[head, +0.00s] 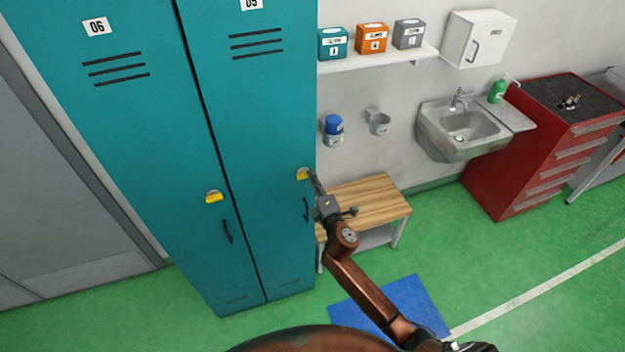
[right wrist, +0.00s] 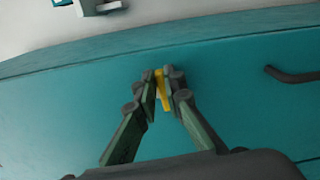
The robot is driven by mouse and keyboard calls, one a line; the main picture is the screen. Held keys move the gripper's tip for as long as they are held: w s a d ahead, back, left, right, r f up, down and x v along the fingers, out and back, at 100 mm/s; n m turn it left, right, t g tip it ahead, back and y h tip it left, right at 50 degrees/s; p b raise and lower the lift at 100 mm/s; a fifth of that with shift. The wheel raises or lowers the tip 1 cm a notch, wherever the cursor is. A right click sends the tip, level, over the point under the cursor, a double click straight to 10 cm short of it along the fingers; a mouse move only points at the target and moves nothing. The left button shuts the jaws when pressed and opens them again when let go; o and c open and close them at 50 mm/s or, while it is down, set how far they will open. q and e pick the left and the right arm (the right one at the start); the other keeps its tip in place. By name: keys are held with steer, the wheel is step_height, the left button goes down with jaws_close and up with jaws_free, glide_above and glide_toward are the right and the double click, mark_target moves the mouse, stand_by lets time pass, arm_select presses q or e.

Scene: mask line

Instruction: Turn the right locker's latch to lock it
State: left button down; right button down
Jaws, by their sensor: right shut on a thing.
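The right locker (head: 265,130), teal and numbered 05, stands with its door closed flush. Its yellow latch (head: 302,174) is near the door's right edge, above a dark handle (head: 306,209). My right gripper (head: 313,178) is at this latch. In the right wrist view the fingers of my right gripper (right wrist: 163,88) are shut on the yellow latch (right wrist: 161,90), which shows as a narrow strip between them. The fingers hide part of the latch, so its exact angle is hard to tell. My left gripper is not in view.
The left locker (head: 120,130), numbered 06, has its own yellow latch (head: 214,197) and handle (head: 228,232). A wooden bench (head: 370,198) stands right of the lockers, under a shelf (head: 385,62) with boxes. A blue mat (head: 400,300) lies on the green floor.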

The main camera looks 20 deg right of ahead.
steer(key=shift+f+m, duration=0.15)
steer(key=shift+m, duration=0.55)
steer(key=c, duration=2)
jaws_free()
steer(key=s, duration=1.2)
steer(key=shift+d, duration=0.25)
